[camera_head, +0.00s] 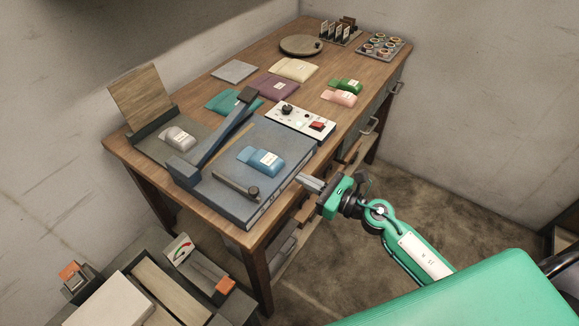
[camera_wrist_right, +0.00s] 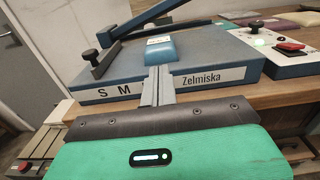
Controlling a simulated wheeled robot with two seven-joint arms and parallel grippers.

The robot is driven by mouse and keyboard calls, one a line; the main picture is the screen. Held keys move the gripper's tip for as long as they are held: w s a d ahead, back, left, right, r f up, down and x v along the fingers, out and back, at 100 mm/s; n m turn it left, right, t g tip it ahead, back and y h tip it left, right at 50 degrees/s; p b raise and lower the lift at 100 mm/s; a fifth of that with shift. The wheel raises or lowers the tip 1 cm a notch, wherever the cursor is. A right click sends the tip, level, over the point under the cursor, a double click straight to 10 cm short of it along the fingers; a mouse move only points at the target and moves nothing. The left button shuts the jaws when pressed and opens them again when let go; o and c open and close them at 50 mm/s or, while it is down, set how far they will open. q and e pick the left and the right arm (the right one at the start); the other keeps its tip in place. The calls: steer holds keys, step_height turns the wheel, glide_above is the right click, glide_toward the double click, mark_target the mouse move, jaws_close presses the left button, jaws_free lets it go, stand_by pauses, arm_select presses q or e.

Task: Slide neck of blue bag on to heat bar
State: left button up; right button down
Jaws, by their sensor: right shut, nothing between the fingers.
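The light-blue bag (camera_head: 262,160) with a white label lies flat on top of the blue heat sealer (camera_head: 285,160). Its narrower neck points to the left. It also shows in the wrist view (camera_wrist_right: 160,50). A thin tan strip (camera_head: 230,145), which looks like the heat bar, runs across the sealer to the left of the neck, apart from it. The sealer's long blue lever arm (camera_head: 222,138) is raised beside the strip. My right gripper (camera_head: 305,182) is shut and empty, off the sealer's front right edge, its fingers pointing at the sealer. My left gripper is not in view.
A dark bar with a knob (camera_head: 236,187) lies on the sealer's front, near the bag. A control box (camera_head: 301,120) with a red switch stands behind. Several other bags, including a grey one (camera_head: 177,138) and a pink one (camera_head: 340,98), lie around the table (camera_head: 215,80).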

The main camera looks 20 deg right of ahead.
mark_target(279, 167)
steer(key=p+x, duration=0.1)
steer(key=x, duration=0.3)
steer(key=shift+r, duration=0.1)
steer(key=shift+w+a, duration=0.4)
steer(key=shift+w, duration=0.1)
steer(key=shift+p+x, duration=0.45)
steer(key=shift+x, duration=1.6)
steer(key=shift+d, duration=0.1)
